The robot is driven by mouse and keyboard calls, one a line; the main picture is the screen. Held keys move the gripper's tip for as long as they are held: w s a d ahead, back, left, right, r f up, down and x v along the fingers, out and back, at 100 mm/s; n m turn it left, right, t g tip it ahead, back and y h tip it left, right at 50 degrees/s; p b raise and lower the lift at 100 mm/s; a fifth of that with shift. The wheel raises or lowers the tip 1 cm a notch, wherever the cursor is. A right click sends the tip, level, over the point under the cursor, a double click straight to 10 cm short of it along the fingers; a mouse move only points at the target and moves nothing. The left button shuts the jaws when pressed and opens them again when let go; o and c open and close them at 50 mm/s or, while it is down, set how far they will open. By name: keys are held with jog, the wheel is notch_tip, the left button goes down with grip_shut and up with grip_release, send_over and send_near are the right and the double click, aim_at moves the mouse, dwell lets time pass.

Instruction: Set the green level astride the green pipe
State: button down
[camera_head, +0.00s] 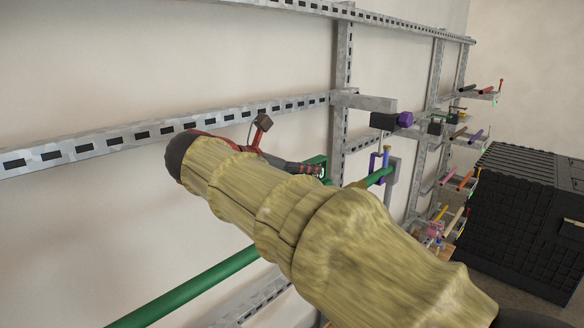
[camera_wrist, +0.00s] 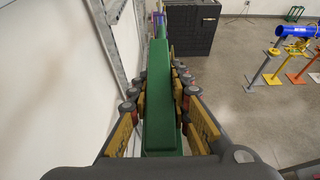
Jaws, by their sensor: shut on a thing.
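My gripper (camera_wrist: 162,92) is shut on the green level (camera_wrist: 161,122), a long green block between the yellow and grey fingers in the wrist view. In the camera_head view a small part of the level (camera_head: 319,164) shows beyond the dark fingers of my gripper (camera_head: 308,169). The green pipe (camera_head: 195,285) runs from lower left, behind my sleeved arm, to the purple clamp (camera_head: 378,163) at right. The level is close to the pipe, near that clamp. My arm hides much of the pipe, and I cannot tell whether level and pipe touch.
A slotted metal rack stands along the wall, with an upright (camera_head: 343,60) and a rail (camera_head: 110,141). A black and purple tool (camera_head: 391,120) sits on a bracket right of the level. A large black crate (camera_head: 520,220) stands at right.

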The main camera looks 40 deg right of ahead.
jog(key=shift+s+f+b, duration=0.35)
jog(key=shift+f+b, duration=0.05)
jog(key=shift+b, duration=0.05)
jog(key=shift+w+f+b, duration=0.25)
jog(key=shift+f+b, duration=0.45)
jog(key=shift+f, duration=0.15)
jog(key=shift+s+f+b, duration=0.2)
jog(key=shift+f+b, duration=0.25)
jog(key=shift+b, duration=0.05)
jog(key=shift+f+b, duration=0.6)
jog(key=shift+f, duration=0.6)
jog(key=shift+w, duration=0.1)
jog(key=c, duration=1.7)
grip_release()
jog(key=shift+o, duration=0.7)
